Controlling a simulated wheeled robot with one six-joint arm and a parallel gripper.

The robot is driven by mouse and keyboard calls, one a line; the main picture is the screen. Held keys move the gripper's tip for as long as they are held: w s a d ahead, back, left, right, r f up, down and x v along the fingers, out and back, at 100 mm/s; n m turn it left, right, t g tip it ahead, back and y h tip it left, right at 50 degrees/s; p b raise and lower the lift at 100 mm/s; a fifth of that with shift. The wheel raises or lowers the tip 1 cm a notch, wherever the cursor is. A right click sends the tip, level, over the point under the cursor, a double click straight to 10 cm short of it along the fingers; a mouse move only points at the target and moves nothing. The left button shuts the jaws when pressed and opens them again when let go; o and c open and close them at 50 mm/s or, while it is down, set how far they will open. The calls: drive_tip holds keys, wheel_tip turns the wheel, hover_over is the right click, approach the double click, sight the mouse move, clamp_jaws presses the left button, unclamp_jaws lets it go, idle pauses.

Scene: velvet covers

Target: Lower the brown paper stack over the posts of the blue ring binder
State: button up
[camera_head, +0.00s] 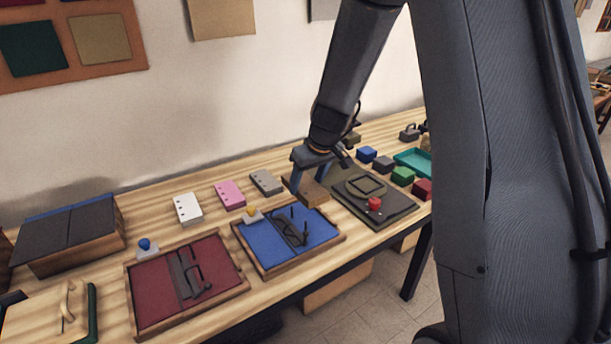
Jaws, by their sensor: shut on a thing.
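The brown paper stack (313,194) is a small block between the fingers of my gripper (309,185). My gripper is shut on it, right of the blue ring binder and beside the black board. I cannot tell whether the stack is raised or touching the surface below. The blue ring binder (268,241) lies open in a wooden frame at the middle front of the table. Its dark posts (293,225) stand up from a dark metal strip near its middle. The stack is apart from the posts.
A red ring binder (150,288) lies left of the blue one. White (187,208), pink (229,194) and grey (266,182) stacks lie behind. A black board (390,212) with a red knob (375,203) is at right. Several coloured blocks and a teal tray (414,163) stand farther right.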

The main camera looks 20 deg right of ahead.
sight(315, 193)
drive_tip(key=shift+w+f+b, duration=0.1)
drive_tip(key=shift+f+b, duration=5.45)
drive_tip(key=shift+b, duration=0.1)
drive_tip(key=o, duration=1.3)
drive_tip(key=shift+v, duration=3.95)
drive_tip(key=shift+f, duration=0.1)
